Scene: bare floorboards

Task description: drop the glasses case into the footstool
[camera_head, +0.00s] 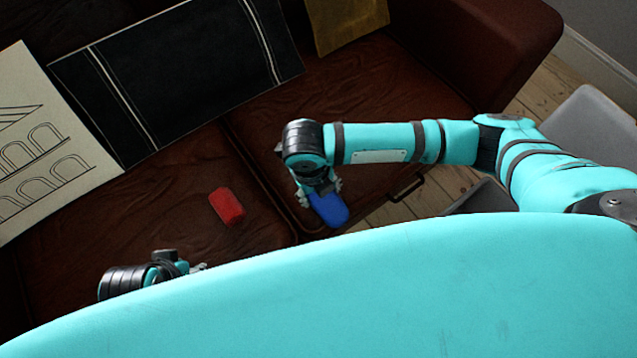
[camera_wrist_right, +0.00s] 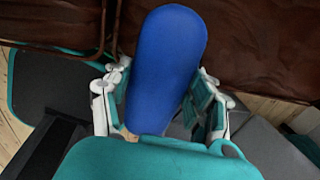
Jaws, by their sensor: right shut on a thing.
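The glasses case, a long rounded blue object (camera_head: 329,209), is held by my right gripper (camera_head: 318,188) above the front edge of the brown sofa. In the right wrist view, the blue case (camera_wrist_right: 168,60) sits between both fingers of my right gripper (camera_wrist_right: 160,100), which is shut on it. My left gripper (camera_head: 192,268) is low at the left over the sofa, partly hidden behind my teal body; its jaw opening is unclear. A grey box-like thing (camera_head: 592,115) at the right, partly behind my right arm, may be the footstool; its inside cannot be made out.
A red block (camera_head: 227,205) lies on the brown leather sofa (camera_head: 180,190). A black cushion (camera_head: 190,75), a cream cushion with drawn arches (camera_head: 45,150) and a mustard cushion (camera_head: 345,20) lie along its back. Bare floorboards (camera_head: 455,180) show right of the sofa.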

